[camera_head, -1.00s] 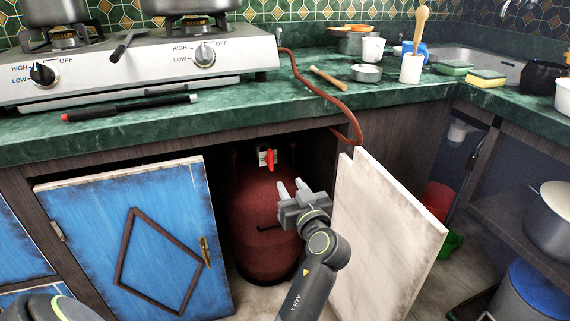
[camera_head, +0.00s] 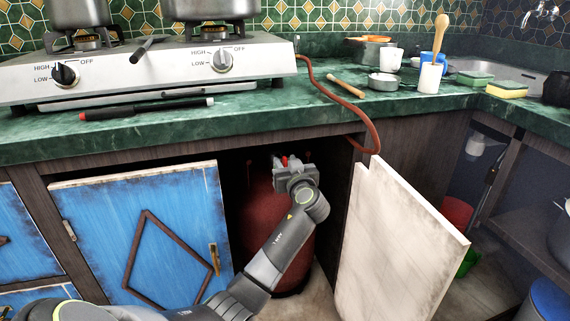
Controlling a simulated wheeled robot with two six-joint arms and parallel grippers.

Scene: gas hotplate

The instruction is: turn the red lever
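The red lever (camera_head: 285,160) sits on top of the dark red gas cylinder (camera_head: 262,212), inside the open cupboard under the counter. Only a small part of the lever shows, because my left gripper (camera_head: 287,163) is right at it. The fingertips are beside the lever, with red showing between them. I cannot tell whether they touch it or have closed on it. My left arm reaches in from the lower left and covers part of the cylinder. My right gripper is out of view.
A blue cupboard door (camera_head: 90,215) stands at the left of the opening and a white door panel (camera_head: 395,245) stands open at the right. The green counter (camera_head: 250,124) is above, with the gas hotplate (camera_head: 140,77) on it. A red-brown hose (camera_head: 335,98) hangs over its edge.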

